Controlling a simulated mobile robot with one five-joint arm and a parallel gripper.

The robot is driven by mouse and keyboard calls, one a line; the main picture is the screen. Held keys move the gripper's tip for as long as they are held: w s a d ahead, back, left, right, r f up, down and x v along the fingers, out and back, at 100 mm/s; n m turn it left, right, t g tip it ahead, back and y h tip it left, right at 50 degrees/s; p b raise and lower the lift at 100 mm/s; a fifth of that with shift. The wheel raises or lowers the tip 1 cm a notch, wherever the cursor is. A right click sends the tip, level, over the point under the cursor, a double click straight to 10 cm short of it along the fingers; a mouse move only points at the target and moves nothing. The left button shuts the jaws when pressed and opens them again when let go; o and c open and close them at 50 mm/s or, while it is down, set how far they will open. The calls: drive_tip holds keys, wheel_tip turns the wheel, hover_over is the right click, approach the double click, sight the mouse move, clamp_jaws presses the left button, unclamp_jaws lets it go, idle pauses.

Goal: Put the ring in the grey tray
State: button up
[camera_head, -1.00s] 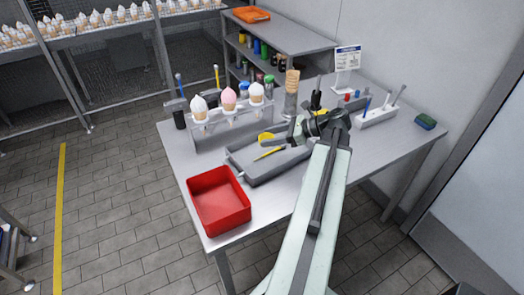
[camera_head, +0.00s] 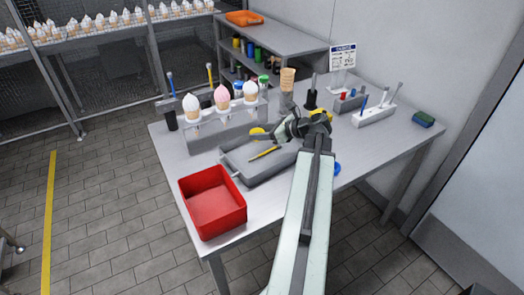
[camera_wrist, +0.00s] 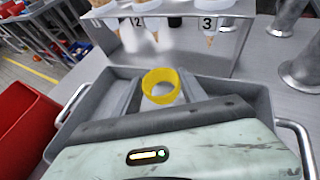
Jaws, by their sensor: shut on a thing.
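The yellow ring (camera_wrist: 160,74) is held upright between the two grey fingers of my gripper (camera_wrist: 160,90) in the wrist view. In the head view my gripper (camera_head: 274,133) is over the back part of the grey tray, and a bit of yellow, likely the ring (camera_head: 258,131), shows at its tip. The grey tray (camera_wrist: 262,105) lies below and around the gripper in the wrist view. In the head view the tray (camera_head: 262,179) sits on the table, with a thin yellow rod (camera_head: 264,153) in it. The gap between ring and tray floor is unclear.
A red bin (camera_head: 213,203) stands at the table's front left corner. A cone rack (camera_head: 222,127) with several ice cream cones stands behind the tray. A white holder (camera_head: 374,117) with tools is at the right. A blue round thing (camera_head: 336,169) lies right of my arm.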

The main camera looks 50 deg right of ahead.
sight(261, 147)
drive_tip(key=shift+f, duration=0.3)
wheel_tip(261, 147, down, 4)
drive_tip(key=b, duration=0.3)
drive_tip(key=shift+b, duration=0.35)
drive_tip(key=shift+r, duration=0.25)
drive_tip(key=shift+f, duration=0.2)
drive_tip(key=o, duration=1.1)
drive_tip(key=shift+c, duration=0.2)
